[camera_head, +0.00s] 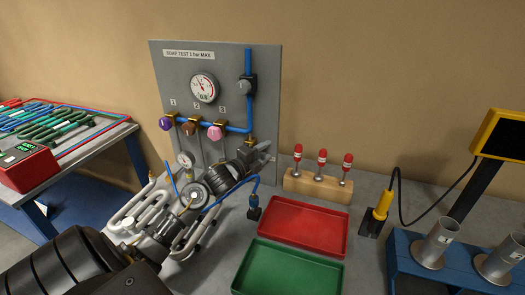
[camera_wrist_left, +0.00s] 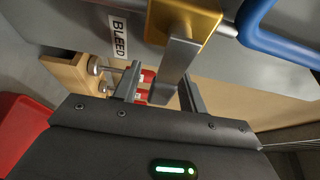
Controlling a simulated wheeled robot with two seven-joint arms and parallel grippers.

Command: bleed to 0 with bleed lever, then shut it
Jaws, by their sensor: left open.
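The bleed lever (camera_wrist_left: 178,68) is a flat grey handle on a brass valve body (camera_wrist_left: 190,14), beside a white BLEED label (camera_wrist_left: 118,36) in the left wrist view. My left gripper (camera_wrist_left: 160,76) is open, with one finger on each side of the lever's lower end; I cannot tell whether either finger touches it. In the head view my left gripper (camera_head: 265,149) is at the panel's lower right corner, by the brass fitting (camera_head: 250,140), and hides most of the lever. The round pressure gauge (camera_head: 204,88) has its needle pointing up and left; its value is too small to read.
The grey panel (camera_head: 225,62) carries blue pipe and purple, brown and pink knobs. A wooden block (camera_head: 318,188) with red-topped tools stands right of my gripper. Red (camera_head: 303,225) and green (camera_head: 290,270) trays lie in front. White coils (camera_head: 145,210) sit below my arm.

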